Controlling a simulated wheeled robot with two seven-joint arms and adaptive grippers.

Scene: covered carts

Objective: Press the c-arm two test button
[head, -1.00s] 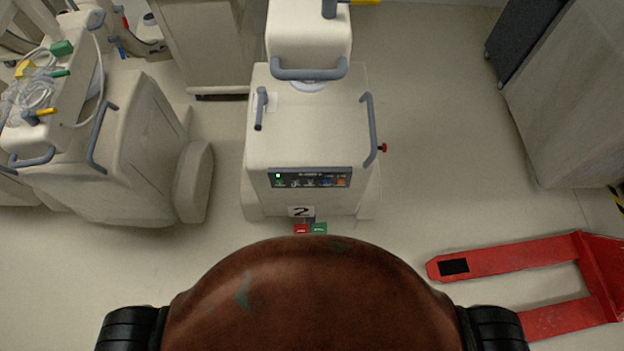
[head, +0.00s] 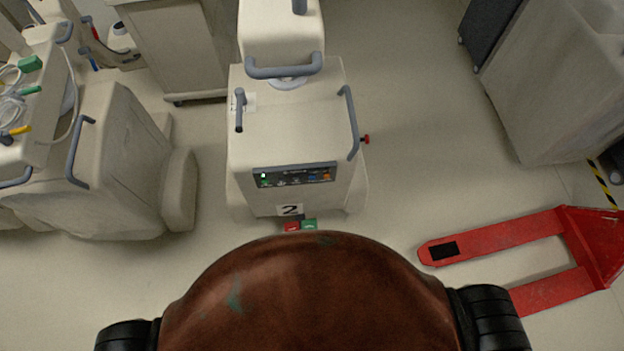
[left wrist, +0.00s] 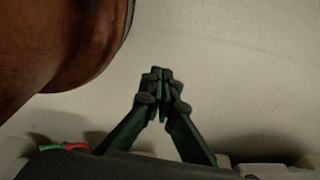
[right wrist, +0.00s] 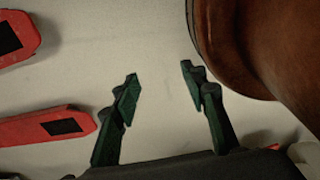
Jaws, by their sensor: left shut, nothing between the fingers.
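The c-arm cart marked 2 (head: 285,130) stands ahead of my base in the head view. Its dark control panel (head: 294,176) on the near face has a lit green indicator at left and several small coloured buttons; their labels are too small to read. A red block and a green block (head: 309,225) sit low below the number 2 plate (head: 290,210). My left gripper (left wrist: 161,76) is shut and empty above bare floor in the left wrist view. My right gripper (right wrist: 159,72) is open and empty above the floor in the right wrist view. Neither gripper shows in the head view.
A red pallet jack (head: 500,238) lies on the right, its forks pointing left. A similar cart (head: 120,165) stands on the left with cables on top. A covered cart (head: 560,85) stands at the back right. Floor is clear right of cart 2.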

